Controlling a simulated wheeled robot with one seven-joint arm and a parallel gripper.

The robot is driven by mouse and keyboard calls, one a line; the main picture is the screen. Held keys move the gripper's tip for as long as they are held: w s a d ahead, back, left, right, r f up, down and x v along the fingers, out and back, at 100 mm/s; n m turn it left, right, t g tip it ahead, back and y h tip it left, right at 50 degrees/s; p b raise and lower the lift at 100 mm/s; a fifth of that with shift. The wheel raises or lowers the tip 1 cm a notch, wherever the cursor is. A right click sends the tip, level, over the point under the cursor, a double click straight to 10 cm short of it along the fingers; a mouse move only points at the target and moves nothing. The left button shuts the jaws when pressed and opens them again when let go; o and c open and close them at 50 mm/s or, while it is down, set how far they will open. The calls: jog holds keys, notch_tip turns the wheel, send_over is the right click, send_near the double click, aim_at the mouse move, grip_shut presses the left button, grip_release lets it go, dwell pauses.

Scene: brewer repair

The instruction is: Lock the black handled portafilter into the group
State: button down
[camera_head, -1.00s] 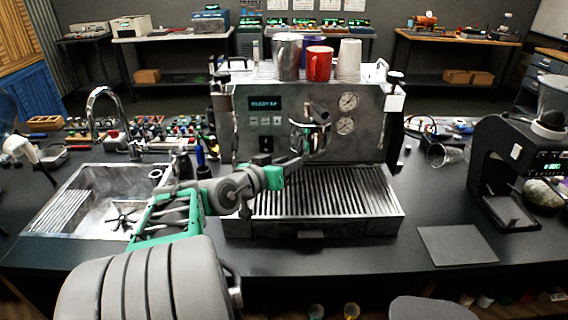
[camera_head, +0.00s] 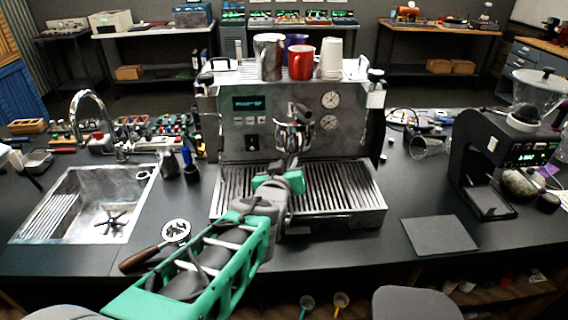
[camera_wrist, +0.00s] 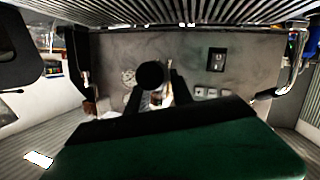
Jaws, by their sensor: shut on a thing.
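The espresso machine (camera_head: 222,135) stands mid-counter, with its metal group (camera_head: 294,137) on the front. My gripper (camera_head: 284,174) is low in front of the group, over the drip tray. In the wrist view, a round black end (camera_wrist: 150,75), apparently the black portafilter handle, sits between my two dark fingers, and my gripper is shut on it. The portafilter's basket is hidden in both views, so I cannot tell whether it touches the group. A second portafilter with a brown wooden handle (camera_head: 141,259) lies on the counter left of my arm.
The slatted drip tray (camera_head: 345,190) juts out under the group. Cups (camera_head: 301,63) stand on the machine. A sink (camera_head: 70,205) is at left, and a grinder (camera_head: 483,160) and a dark mat (camera_head: 438,236) are at right. The counter between tray and mat is clear.

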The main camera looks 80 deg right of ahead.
jog(key=shift+s+d+r+t, duration=0.15)
jog(key=shift+s+t, duration=0.15)
jog(key=shift+s, duration=0.15)
jog(key=shift+r+n, duration=0.1)
jog(key=shift+n, duration=0.2)
jog(key=b, duration=0.1)
jog(key=n+t+b, duration=0.1)
jog(key=b, duration=0.1)
jog(key=shift+s+f+t, duration=0.25)
jog(key=shift+s+t, duration=0.05)
jog(key=shift+s, duration=0.05)
jog(key=shift+s+r+t+b, duration=0.15)
jog(key=shift+r+t+b, duration=0.05)
jog(key=shift+t+b, duration=0.25)
jog(key=shift+n, duration=0.3)
jog(key=c, duration=1.5)
grip_release()
jog(key=o, duration=0.5)
jog(key=shift+f, duration=0.1)
jog(key=shift+c, duration=0.2)
jog(key=shift+f, duration=0.15)
